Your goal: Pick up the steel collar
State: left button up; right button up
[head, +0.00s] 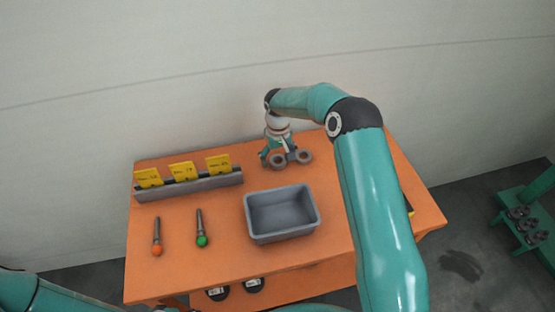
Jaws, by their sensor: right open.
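Two dark grey steel collars lie side by side at the back of the orange table, a left collar (279,160) and a right collar (304,157). My right gripper (270,157) points down at them from above, with its fingers open. Its fingers are close beside the left collar and partly cover it. I cannot tell whether they touch it. My left arm shows only as teal links at the bottom left, and its gripper is out of the picture.
A grey bin (282,236) stands front of the collars. A grey rack (188,187) holds yellow cards. An orange-tipped tool (157,238) and a green-tipped tool (201,230) lie at left. A teal stand (530,214) with dark rings is at far right.

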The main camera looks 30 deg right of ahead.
jog(key=shift+f, duration=0.2)
jog(key=shift+r, duration=0.1)
jog(key=c, duration=1.4)
jog(key=shift+r, duration=0.15)
jog(key=shift+w+r, duration=0.1)
jog(key=shift+r, duration=0.5)
notch_tip(320, 180, up, 18)
jog(key=shift+r+b, duration=0.25)
jog(key=shift+b, duration=0.65)
